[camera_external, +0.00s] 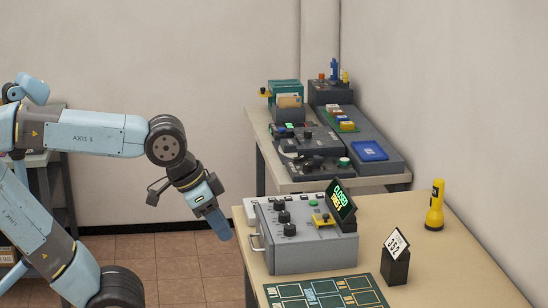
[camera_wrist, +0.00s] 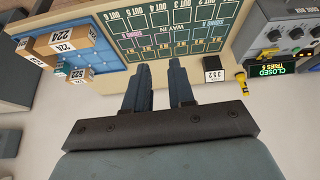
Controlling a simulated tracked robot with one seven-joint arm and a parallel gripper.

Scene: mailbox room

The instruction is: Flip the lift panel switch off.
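A grey control box (camera_external: 300,240) stands on the near table, with black knobs, green buttons and a yellow lever (camera_external: 323,220) on its sloped top. A lit display (camera_external: 341,203) reading "CLOSED" rises at its right. Its corner shows at the upper right of the wrist view (camera_wrist: 295,35). No label that I can read names a lift panel, so I cannot tell which switch is the lift's. My gripper (camera_external: 222,232) hangs to the left of the box, pointing down, apart from it. In the wrist view, its two fingers (camera_wrist: 160,65) are apart with nothing between them.
A dark green labelled board (camera_external: 325,293) lies at the table's front. A black number stand (camera_external: 395,264) and a yellow flashlight (camera_external: 435,206) stand to the right. Dark panels (camera_external: 308,138) and a blue tray (camera_external: 369,151) occupy the back table. Boxes (camera_wrist: 70,40) show in the wrist view.

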